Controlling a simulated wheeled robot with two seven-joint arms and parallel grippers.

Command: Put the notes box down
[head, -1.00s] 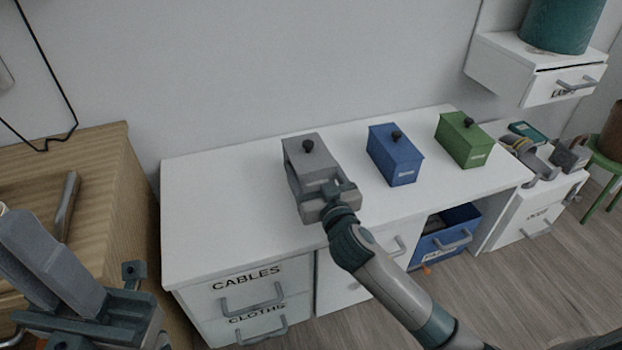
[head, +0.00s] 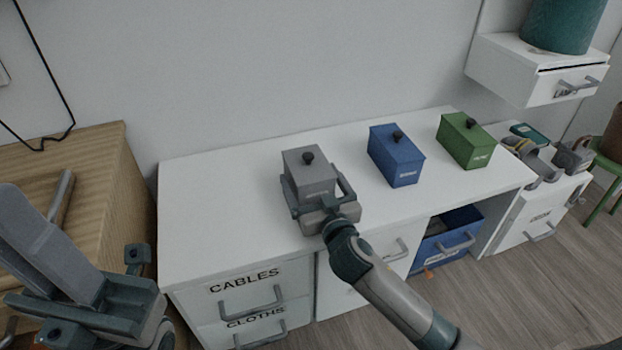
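The notes box is the grey lidded box (head: 310,176) with a black knob, at the middle of the white desk; its front label is too small to read surely. My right gripper (head: 318,197) is around it from the front, one finger along each side, and appears shut on it. The box looks upright and low over the desk top; its underside is hidden, so I cannot tell whether it touches.
A blue box (head: 396,158) and a green box (head: 466,142) stand right of the grey box on the white desk (head: 220,215). The desk's left part is clear. A wooden surface (head: 105,180) lies at left. An open compartment (head: 450,238) holds a blue bin. A wall drawer (head: 545,80) hangs upper right.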

